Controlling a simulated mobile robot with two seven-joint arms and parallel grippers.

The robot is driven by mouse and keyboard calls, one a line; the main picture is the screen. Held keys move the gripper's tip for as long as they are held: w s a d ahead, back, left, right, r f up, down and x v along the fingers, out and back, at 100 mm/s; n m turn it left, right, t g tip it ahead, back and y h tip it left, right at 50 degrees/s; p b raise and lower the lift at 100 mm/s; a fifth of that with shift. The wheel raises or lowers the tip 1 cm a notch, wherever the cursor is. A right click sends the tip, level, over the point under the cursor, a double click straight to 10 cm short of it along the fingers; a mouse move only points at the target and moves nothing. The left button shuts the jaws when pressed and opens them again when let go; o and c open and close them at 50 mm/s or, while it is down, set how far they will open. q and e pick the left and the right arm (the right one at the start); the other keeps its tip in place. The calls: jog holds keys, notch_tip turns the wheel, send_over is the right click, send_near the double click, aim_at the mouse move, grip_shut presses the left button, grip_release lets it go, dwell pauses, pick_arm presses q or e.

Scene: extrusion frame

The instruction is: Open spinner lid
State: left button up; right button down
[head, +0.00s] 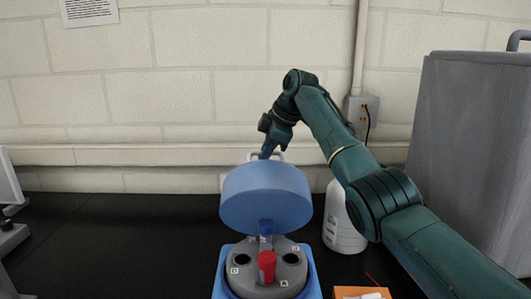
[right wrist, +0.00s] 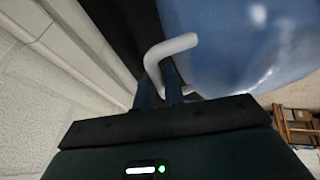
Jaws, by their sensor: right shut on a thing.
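The blue spinner lid (head: 266,195) stands raised and tilted back at the rear of the spinner (head: 311,284), whose inside is uncovered. The lid also shows large in the right wrist view (right wrist: 240,45). My right gripper (head: 267,152) is at the lid's top edge, shut on the pale lid handle (right wrist: 172,47). Its fingers show close around the handle's lower part in the right wrist view (right wrist: 161,88). My left gripper is not in view.
A white bottle (head: 342,225) stands right of the spinner, under my right arm. An orange box (head: 362,293) is at the front right. A grey cabinet (head: 470,150) stands at far right. The black bench left of the spinner (head: 120,240) is mostly clear.

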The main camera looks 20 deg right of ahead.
jog(key=shift+f, duration=0.2)
jog(key=c, duration=1.8)
grip_release()
jog(key=shift+w, duration=0.1)
jog(key=shift+r, duration=0.1)
jog(key=b+v, duration=0.1)
jog(key=v, duration=1.2)
